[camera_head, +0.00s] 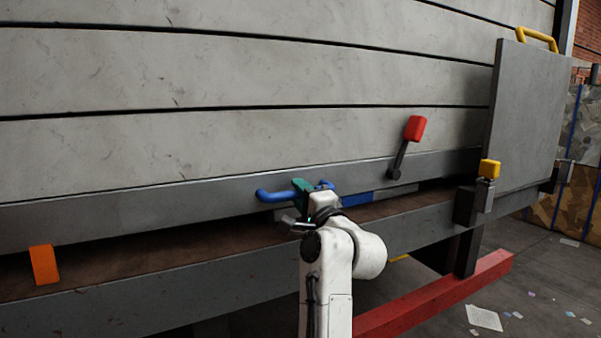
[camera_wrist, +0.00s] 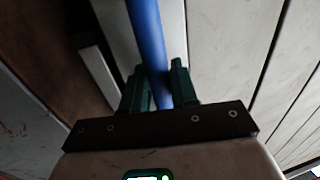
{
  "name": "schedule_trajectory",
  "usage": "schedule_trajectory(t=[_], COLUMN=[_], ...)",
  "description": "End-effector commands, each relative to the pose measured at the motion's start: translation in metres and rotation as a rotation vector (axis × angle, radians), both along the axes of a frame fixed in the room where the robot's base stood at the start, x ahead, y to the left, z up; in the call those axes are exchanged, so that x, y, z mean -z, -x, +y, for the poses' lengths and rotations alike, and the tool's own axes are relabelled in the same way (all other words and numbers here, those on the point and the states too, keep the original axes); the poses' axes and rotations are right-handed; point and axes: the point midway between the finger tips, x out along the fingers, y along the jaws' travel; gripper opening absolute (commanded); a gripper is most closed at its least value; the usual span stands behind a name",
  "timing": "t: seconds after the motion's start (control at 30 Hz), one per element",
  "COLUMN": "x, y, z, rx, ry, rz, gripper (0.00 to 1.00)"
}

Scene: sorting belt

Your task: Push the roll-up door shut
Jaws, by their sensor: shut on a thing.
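The roll-up door (camera_head: 230,65) is a large panel of pale grey slats with a darker grey bottom bar (camera_head: 120,207). Its bottom edge hangs low over a brown ledge (camera_head: 190,242), with a dark narrow gap showing at the right. A blue bar handle (camera_head: 268,195) sits on the bottom bar. My gripper (camera_head: 303,188) is at this handle, with its green fingers shut on it. In the wrist view the blue handle (camera_wrist: 147,35) runs between the two green fingers (camera_wrist: 160,85). The handle's right part is mostly hidden behind my gripper.
A red-tipped lever (camera_head: 414,129) is right of the handle. An orange block (camera_head: 44,264) is at the ledge's left. A grey panel (camera_head: 525,110) with a yellow handle, a yellow-topped post (camera_head: 489,170) and a red beam (camera_head: 435,297) stand right. Papers lie on the floor.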

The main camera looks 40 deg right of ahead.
Motion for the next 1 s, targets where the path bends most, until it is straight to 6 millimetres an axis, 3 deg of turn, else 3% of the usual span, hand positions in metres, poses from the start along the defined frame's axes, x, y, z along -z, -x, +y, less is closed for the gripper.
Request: schedule_trajectory(t=[0.03, 0.1, 0.3, 0.83, 0.87, 1.0], x=[0.02, 0.033, 0.055, 0.066, 0.066, 0.065], y=[0.0, 0.0, 0.0, -0.001, -0.001, -0.001], z=[0.0, 0.0, 0.0, -0.001, -0.001, -0.001], rx=[0.0, 0.0, 0.0, -0.001, -0.001, -0.001], ry=[0.0, 0.0, 0.0, -0.002, -0.002, -0.002], rz=[0.008, 0.006, 0.005, 0.012, 0.013, 0.011], gripper=[0.0, 0.0, 0.0, 0.0, 0.31, 0.44])
